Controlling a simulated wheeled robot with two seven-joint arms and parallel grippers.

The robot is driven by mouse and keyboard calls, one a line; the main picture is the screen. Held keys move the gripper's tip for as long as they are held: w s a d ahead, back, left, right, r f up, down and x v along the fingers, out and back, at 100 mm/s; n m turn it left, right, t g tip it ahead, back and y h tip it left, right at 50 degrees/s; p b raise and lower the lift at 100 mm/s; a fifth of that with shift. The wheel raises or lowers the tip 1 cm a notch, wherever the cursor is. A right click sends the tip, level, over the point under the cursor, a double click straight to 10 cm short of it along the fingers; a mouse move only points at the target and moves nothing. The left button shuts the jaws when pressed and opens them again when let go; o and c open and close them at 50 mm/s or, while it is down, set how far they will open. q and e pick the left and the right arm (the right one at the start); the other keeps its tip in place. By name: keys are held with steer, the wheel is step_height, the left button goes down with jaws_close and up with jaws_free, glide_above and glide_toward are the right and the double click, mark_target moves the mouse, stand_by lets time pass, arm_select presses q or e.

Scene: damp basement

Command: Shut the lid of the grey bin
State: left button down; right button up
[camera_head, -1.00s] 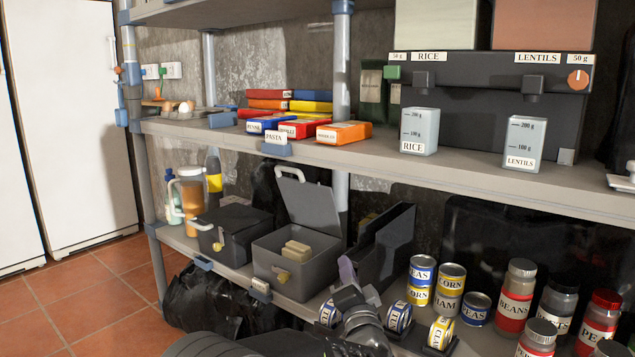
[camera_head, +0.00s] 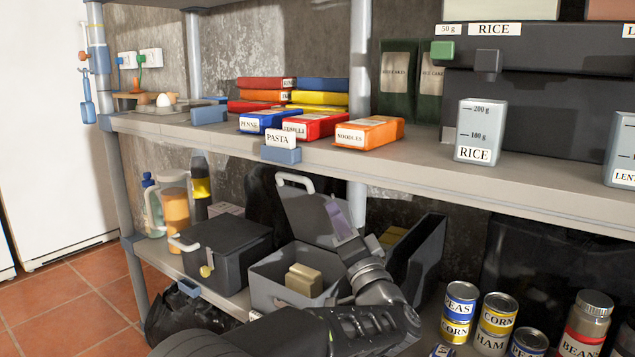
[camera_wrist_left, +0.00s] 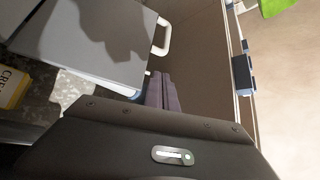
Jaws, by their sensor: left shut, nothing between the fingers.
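The grey bin (camera_head: 262,287) stands on the lower shelf with its lid (camera_head: 312,212) raised and leaning back. A white handle (camera_head: 295,179) is on the lid's top edge. Beige blocks (camera_head: 305,279) lie inside. My left gripper (camera_head: 340,222) is shut and empty, its purple fingers in front of the lid's right part; whether they touch it I cannot tell. In the left wrist view, the fingers (camera_wrist_left: 164,90) show beside the grey lid (camera_wrist_left: 85,40) and its white handle (camera_wrist_left: 161,36). My forearm hides the bin's lower right. My right gripper is out of view.
A dark bin (camera_head: 228,250) with its lid down stands just left. A dark open tray (camera_head: 425,262) stands right, with cans (camera_head: 459,312) beyond it. The upper shelf (camera_head: 400,172) with pasta boxes (camera_head: 369,132) hangs above. A post (camera_head: 357,200) stands behind.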

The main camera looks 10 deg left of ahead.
arm_select(q)
steer(key=shift+w+a, duration=0.1)
steer(key=x, duration=0.9)
steer(key=shift+w+a+r, duration=0.15)
steer(key=shift+w+a, duration=0.1)
steer(key=shift+w, duration=0.05)
